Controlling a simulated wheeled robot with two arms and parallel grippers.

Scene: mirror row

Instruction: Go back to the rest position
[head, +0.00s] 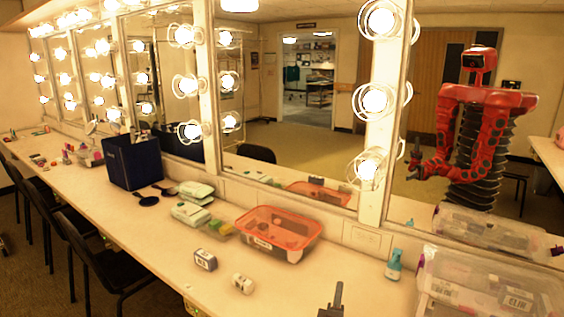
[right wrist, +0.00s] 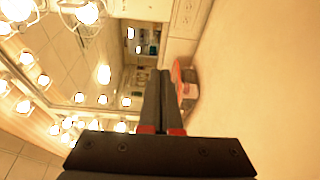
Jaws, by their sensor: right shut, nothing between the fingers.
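My right gripper (head: 336,293) shows at the bottom edge of the head view, over the front part of the counter. Its fingers are together and empty. In the right wrist view the two dark fingers (right wrist: 159,78) meet, with nothing between them. The gripper is apart from the objects on the counter. My left gripper itself is not in either view; a red robot's reflection (head: 470,125) with a dark gripper shows in the mirror.
Clear bins (head: 480,285) stand at the right. Lit bulbs line the mirrors. Black chairs (head: 105,265) stand left.

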